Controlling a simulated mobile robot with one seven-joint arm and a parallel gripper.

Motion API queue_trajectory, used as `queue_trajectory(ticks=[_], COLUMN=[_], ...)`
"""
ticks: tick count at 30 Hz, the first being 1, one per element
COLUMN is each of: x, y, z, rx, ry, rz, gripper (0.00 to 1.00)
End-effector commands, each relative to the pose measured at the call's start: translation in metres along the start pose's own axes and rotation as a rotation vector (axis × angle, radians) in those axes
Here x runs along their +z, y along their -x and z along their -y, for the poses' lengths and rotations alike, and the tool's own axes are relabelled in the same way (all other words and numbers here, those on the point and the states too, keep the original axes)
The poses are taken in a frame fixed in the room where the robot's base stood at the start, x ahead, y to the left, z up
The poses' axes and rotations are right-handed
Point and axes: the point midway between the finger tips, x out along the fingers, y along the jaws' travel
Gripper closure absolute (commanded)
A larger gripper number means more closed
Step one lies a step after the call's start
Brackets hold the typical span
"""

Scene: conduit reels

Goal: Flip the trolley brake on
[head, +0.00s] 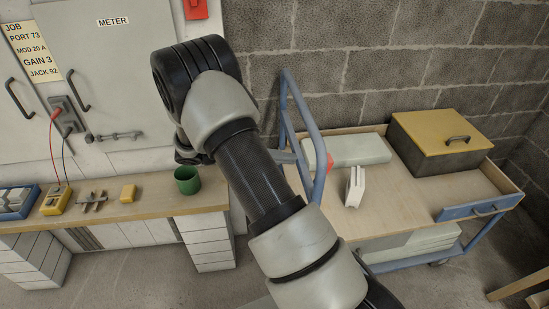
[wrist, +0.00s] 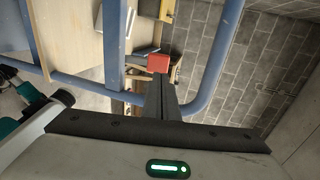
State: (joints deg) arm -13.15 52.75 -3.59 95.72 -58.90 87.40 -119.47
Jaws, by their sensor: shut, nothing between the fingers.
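The blue-framed trolley (head: 313,117) stands at the right against the block wall, with a wooden top. A small red piece, seemingly the brake lever's end (head: 330,162), shows beside the handle rail. In the wrist view a red block (wrist: 158,63) sits just past my fingertips, between two blue rails (wrist: 115,45). My gripper (wrist: 164,80) is shut and empty, with its dark fingers pointing at the red block. I cannot tell whether they touch.
At the left, a workbench (head: 150,205) carries a green cup (head: 187,180) and small tools below grey cabinets (head: 110,70).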

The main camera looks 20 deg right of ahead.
Motion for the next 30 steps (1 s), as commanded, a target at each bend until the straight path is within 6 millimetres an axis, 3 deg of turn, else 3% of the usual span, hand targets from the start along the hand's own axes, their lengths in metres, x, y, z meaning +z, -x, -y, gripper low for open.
queue_trajectory(ticks=[6,12,30], x=[-0.001,0.0,0.0], y=[-0.047,-0.073,-0.084], z=[-0.001,-0.001,0.006], rx=[-0.001,0.001,0.022], ry=[-0.001,-0.001,0.0], rz=[-0.003,0.0,0.0], gripper=[1.0,1.0,1.0])
